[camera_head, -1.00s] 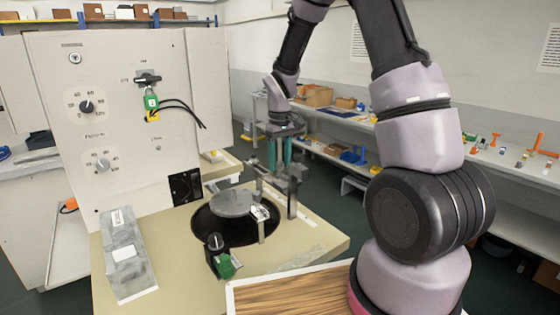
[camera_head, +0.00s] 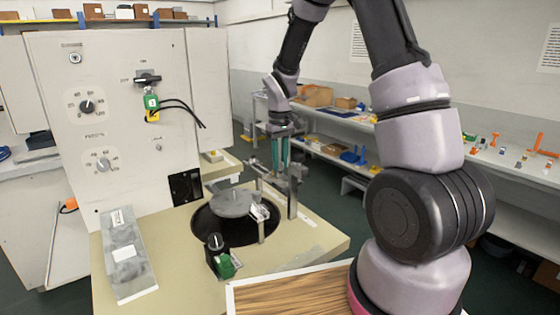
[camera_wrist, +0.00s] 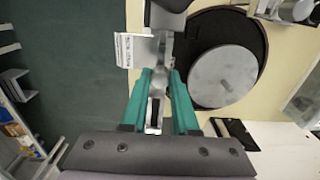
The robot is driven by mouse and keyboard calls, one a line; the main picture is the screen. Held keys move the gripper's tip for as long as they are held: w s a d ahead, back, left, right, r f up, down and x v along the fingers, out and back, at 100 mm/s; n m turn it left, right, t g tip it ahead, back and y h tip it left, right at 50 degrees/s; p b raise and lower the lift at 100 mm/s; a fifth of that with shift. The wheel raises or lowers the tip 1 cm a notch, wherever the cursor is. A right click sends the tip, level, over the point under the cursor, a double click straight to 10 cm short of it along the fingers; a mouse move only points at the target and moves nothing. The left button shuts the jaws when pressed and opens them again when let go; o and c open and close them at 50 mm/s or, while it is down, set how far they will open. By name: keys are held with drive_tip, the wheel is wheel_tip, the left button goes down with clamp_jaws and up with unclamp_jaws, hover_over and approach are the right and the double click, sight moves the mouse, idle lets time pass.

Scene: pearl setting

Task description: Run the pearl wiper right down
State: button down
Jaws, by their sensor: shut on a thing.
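My gripper (camera_head: 280,165) has teal fingers and stands at the wiper post beside the round black well. In the wrist view my gripper (camera_wrist: 158,100) is shut on a narrow metal part, which I take to be the pearl wiper (camera_wrist: 157,92). The fingers hide part of it. A metal post (camera_head: 292,195) stands upright just right of the fingers. A grey disc (camera_head: 232,203) lies in the dark well, left of the post; the disc also shows in the wrist view (camera_wrist: 222,72). A small white label (camera_wrist: 128,50) sits near the held part.
A white control cabinet (camera_head: 100,120) with dials stands behind the beige bench top (camera_head: 180,285). A wood-grain panel (camera_head: 290,295) lies in front.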

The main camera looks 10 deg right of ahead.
sight(280, 162)
idle(0.8)
wheel_tip(280, 162, down, 2)
drive_tip(key=c, duration=0.7)
unclamp_jaws()
wheel_tip(280, 162, up, 10)
drive_tip(key=shift+r, duration=0.45)
